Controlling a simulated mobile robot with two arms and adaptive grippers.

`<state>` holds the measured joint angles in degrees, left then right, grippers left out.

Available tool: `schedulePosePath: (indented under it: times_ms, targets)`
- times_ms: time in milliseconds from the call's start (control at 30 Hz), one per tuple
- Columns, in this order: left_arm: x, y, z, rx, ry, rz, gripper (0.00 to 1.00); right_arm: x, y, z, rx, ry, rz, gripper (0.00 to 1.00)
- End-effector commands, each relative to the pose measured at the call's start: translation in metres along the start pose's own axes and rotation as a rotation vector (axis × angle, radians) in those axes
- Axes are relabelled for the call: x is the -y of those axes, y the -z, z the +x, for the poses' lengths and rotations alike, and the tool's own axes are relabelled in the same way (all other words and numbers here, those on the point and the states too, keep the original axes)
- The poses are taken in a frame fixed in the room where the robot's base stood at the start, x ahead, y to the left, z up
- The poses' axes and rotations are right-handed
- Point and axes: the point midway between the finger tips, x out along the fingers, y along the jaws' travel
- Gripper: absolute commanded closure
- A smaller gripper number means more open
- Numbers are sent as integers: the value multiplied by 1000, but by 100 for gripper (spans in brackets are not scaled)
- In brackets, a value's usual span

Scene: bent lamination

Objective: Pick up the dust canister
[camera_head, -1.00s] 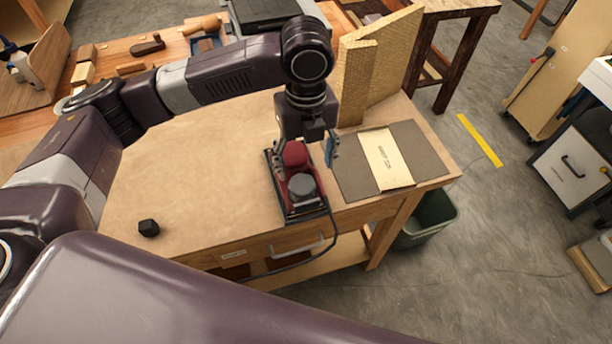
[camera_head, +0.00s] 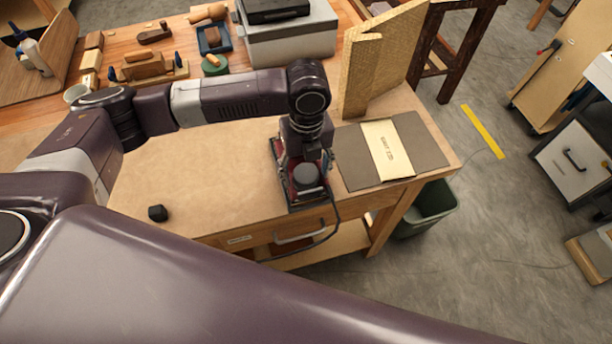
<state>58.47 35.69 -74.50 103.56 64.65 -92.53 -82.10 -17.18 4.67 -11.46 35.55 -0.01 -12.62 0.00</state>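A dark red sander (camera_head: 294,198) with a round dark grey canister-like part (camera_head: 307,176) on its near end stands on a dark base near the table's front edge. I take that grey part for the dust canister. My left gripper (camera_head: 306,158) points down right over the sander, just behind the grey part. It hides the sander's rear and red knob. A finger shows at its right side, but I cannot tell whether the fingers are open or closed on anything. My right gripper is not in view.
A grey folder with a cream label strip (camera_head: 386,150) lies right of the sander. Yellowish boards (camera_head: 362,75) stand behind. A cable hangs over the front edge.

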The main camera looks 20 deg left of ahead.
Motion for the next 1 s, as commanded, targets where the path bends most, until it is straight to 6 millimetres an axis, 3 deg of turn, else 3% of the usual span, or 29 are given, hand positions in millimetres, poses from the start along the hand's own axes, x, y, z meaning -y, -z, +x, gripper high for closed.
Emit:
schedulePosePath:
  times_ms: [33, 400, 767, 1000]
  targets:
    - [0, 0, 0, 0, 0, 0, 49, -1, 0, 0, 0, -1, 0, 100]
    - [0, 0, -1, 0, 1, 0, 88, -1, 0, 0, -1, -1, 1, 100]
    - [1, 0, -6, 1, 2, 0, 88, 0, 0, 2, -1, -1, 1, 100]
    - [1, -1, -38, 4, 5, 0, 88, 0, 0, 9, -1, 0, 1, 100]
